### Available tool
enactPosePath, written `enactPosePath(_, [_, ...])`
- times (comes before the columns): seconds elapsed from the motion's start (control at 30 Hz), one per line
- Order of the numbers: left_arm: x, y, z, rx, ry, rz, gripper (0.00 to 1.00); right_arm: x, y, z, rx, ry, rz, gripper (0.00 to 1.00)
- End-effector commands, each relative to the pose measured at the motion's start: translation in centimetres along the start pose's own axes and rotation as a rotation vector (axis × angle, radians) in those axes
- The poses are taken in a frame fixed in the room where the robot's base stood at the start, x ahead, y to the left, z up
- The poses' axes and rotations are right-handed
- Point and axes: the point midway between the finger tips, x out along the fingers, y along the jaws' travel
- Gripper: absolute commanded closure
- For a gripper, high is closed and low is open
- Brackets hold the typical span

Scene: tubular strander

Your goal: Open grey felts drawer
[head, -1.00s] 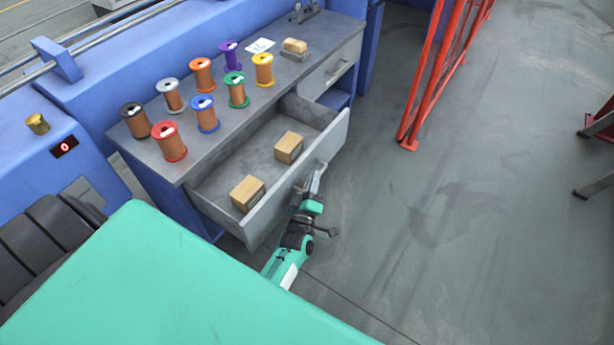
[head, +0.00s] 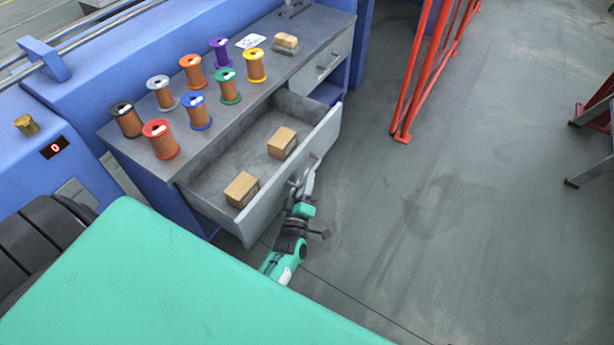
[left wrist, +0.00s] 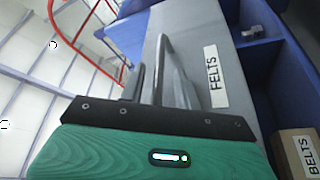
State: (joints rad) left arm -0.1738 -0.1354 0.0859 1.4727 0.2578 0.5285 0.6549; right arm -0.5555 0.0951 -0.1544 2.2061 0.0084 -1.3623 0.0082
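The grey felts drawer (head: 262,205) is pulled well out of the workbench in the head view. Two cardboard boxes, one nearer (head: 241,189) and one farther (head: 282,143), lie inside it. In the left wrist view the drawer front carries a FELTS label (left wrist: 217,78). My left gripper (head: 306,182) is at the drawer's outer face by its handle. In the left wrist view the handle (left wrist: 163,60) runs between the two fingers (left wrist: 160,88), which look spread with a gap beside the bar. My right gripper is not in view.
Several wire spools (head: 196,110) stand on the workbench top (head: 215,135). A smaller closed drawer (head: 322,68) sits at the right. A box marked BELTS (left wrist: 296,152) is in a blue compartment in the wrist view. A red frame (head: 420,75) stands at right; the floor (head: 440,220) between is clear.

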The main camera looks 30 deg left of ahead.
Motion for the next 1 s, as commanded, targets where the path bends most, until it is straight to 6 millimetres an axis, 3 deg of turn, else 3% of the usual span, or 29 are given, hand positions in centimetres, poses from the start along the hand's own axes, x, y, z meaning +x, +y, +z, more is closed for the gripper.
enactPosePath(0.3, [-7.2, -0.1, 0.1, 0.000, -0.002, -0.003, 0.67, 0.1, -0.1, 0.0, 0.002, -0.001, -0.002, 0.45])
enactPosePath(0.5, [-10.4, -0.1, 0.1, 0.000, -0.002, -0.003, 0.67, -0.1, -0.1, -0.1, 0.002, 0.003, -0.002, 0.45])
enactPosePath(0.7, [-11.6, 0.0, 0.0, -0.001, 0.000, -0.001, 0.67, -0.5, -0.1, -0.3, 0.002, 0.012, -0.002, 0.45])
enactPosePath(1.0, [-11.6, 0.0, 0.0, 0.000, 0.000, -0.001, 0.67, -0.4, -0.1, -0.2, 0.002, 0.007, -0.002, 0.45])
